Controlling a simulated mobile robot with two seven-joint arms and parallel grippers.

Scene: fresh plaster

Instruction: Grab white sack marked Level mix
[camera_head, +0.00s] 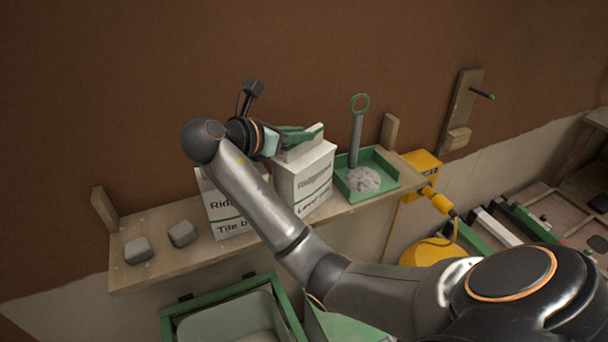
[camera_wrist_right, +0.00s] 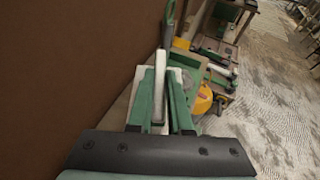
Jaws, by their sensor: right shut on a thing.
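The white sack marked "Level mix" (camera_head: 304,180) stands upright on the wooden shelf, with a green band across its front. My right gripper (camera_head: 302,138) reaches it from the left, at its top. The green fingers are shut on the sack's raised top fold, one on each side of it. In the right wrist view the pale fold (camera_wrist_right: 159,88) sits between the two green fingers (camera_wrist_right: 160,105). A second white sack, marked "Tile b…" (camera_head: 228,212), stands just left of it, partly hidden by my right arm. My left gripper does not show.
A green tray (camera_head: 393,178) with a grey heap and an upright ring-handled tool stands close right of the sack. Two grey blocks (camera_head: 183,233) lie at the shelf's left. A green-rimmed tub (camera_head: 170,322) is below.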

